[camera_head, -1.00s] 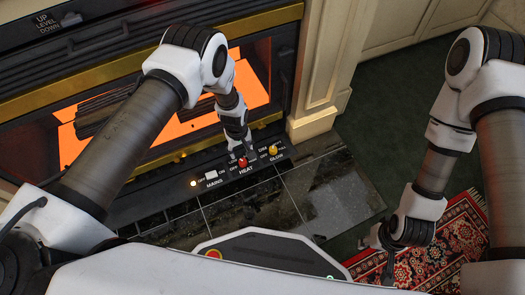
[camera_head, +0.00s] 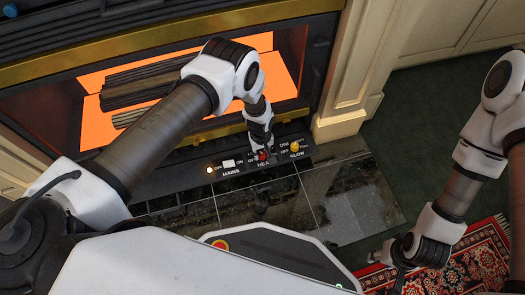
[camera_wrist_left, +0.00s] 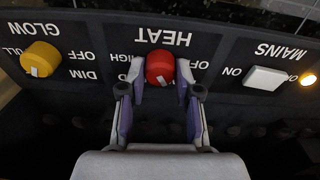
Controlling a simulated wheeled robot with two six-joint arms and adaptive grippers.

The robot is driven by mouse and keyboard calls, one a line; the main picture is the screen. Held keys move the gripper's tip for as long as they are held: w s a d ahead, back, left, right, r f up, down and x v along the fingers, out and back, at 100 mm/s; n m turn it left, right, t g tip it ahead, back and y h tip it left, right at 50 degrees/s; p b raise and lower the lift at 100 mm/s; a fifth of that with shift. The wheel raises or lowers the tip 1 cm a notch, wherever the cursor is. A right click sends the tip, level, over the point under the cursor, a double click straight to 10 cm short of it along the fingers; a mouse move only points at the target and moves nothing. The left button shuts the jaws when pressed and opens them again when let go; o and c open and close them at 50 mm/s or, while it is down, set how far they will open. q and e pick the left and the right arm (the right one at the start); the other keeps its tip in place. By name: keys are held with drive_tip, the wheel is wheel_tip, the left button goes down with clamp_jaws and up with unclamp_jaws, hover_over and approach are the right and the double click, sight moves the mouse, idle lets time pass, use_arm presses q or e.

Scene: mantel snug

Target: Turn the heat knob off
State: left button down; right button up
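The red heat knob (camera_wrist_left: 160,68) sits on the black control panel under the word HEAT, which reads upside down in the left wrist view. A small pale mark shows on the knob's lower edge there. My left gripper (camera_wrist_left: 160,84) has one finger on each side of the knob, with what looks like a narrow gap to each. Its fingers hide part of the position labels. In the head view, the red knob (camera_head: 262,156) shows just below the left gripper (camera_head: 260,148). My right gripper (camera_head: 392,280) hangs at the lower right, and its fingers are too unclear to read.
A yellow GLOW knob (camera_wrist_left: 41,59) and a white MAINS switch (camera_wrist_left: 265,78) flank the heat knob. A small lamp (camera_wrist_left: 308,80) glows by MAINS. The fireplace glows orange behind dark logs (camera_head: 140,87). Dark hearth tiles (camera_head: 345,195) and a red patterned rug (camera_head: 470,262) lie in front.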

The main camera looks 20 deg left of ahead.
use_arm(q)
drive_tip(key=shift+f+n+b, duration=0.15)
drive_tip(key=shift+n+b, duration=0.55)
drive_tip(key=shift+b, duration=0.4)
drive_tip(key=n+b, duration=0.4)
drive_tip(key=shift+f+g+y+b, duration=0.1)
drive_tip(key=shift+g+y+b, duration=0.2)
drive_tip(key=n+b, duration=0.2)
drive_tip(key=n, duration=0.1)
drive_tip(key=shift+n+b, duration=0.3)
drive_tip(key=shift+r+n+g+b, duration=0.2)
drive_tip(key=shift+n+b, duration=0.15)
drive_tip(key=shift+n, duration=0.35)
drive_tip(key=shift+r+n+g+b, duration=0.1)
drive_tip(key=shift+n+g+b, duration=0.2)
drive_tip(key=shift+n, duration=0.4)
drive_tip(key=c, duration=0.8)
unclamp_jaws()
